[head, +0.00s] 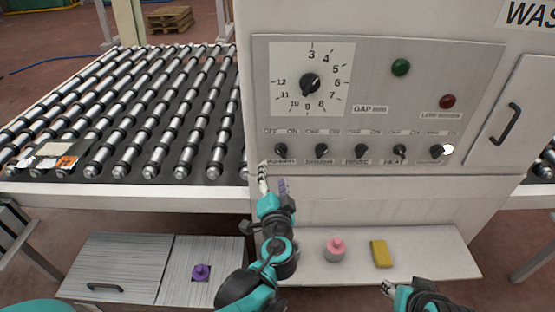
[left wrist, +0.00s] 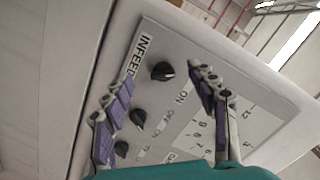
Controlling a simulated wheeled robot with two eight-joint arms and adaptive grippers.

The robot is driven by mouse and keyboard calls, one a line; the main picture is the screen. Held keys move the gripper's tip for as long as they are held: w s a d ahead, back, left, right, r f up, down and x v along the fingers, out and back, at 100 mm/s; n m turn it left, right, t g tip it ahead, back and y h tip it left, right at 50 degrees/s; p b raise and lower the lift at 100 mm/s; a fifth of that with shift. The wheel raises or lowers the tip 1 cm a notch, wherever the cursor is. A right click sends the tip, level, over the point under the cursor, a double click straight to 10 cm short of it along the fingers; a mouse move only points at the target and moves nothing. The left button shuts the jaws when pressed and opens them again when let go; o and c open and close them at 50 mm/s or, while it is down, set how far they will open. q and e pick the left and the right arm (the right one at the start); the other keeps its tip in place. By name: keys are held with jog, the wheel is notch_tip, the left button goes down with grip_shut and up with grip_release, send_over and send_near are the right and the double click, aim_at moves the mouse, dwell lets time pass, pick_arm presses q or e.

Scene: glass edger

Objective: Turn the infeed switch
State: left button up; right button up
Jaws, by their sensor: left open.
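The infeed switch is a black rotary knob (left wrist: 162,70) beside the INFEED label in the left wrist view. In the head view it is the leftmost knob (head: 281,149) of the lower row, under OFF and ON marks. My left gripper (head: 272,184) is just below it, in front of the machine. In the left wrist view its purple-padded fingers (left wrist: 160,74) are open, with the knob framed between the tips. The gripper looks empty, and I see no contact with the knob. My right gripper (head: 389,287) is low at the bottom edge, only partly visible.
More knobs (head: 322,150) continue to the right in the row. Above are a numbered dial (head: 310,84), a green button (head: 401,67) and a red button (head: 447,101). A roller conveyor (head: 140,110) lies left. A pink item (head: 335,251) and yellow block (head: 380,253) sit on the lower ledge.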

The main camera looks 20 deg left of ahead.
aim_at(282, 154)
pick_arm(q)
jog(key=shift+m+t+h, duration=0.4)
jog(key=shift+m+t, duration=0.4)
jog(key=w, duration=0.2)
jog(key=w+b, duration=0.1)
jog(key=w, duration=0.2)
jog(key=w+r, duration=0.1)
jog(key=w, duration=0.2)
jog(key=shift+d+b, duration=0.15)
jog(key=shift+b, duration=0.25)
jog(key=shift+c, duration=0.2)
jog(key=c, duration=1.1)
